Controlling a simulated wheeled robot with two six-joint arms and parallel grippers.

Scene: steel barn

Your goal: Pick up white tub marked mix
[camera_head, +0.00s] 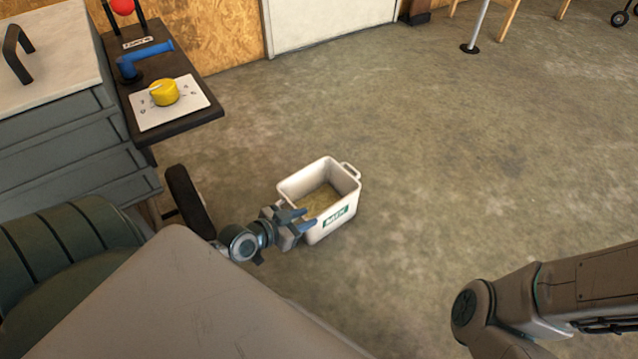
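The white tub marked MIX (340,212) stands upright on the concrete floor near the middle of the view. It is open at the top, with a tan, grainy fill inside. A loop handle shows at its far right end. My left gripper (307,219) is at the tub's near left end, its two blue fingers apart and overlapping the rim in the picture. It hides that end, so I cannot tell whether the fingers touch the tub. My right arm shows at the lower right, but its gripper is out of view.
A grey drawer cabinet (60,150) stands at the left. A dark shelf beside it carries a panel with a yellow knob (165,92), a blue lever (143,60) and a red ball (122,6). A white door (325,20) is behind. The floor right of the tub is clear.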

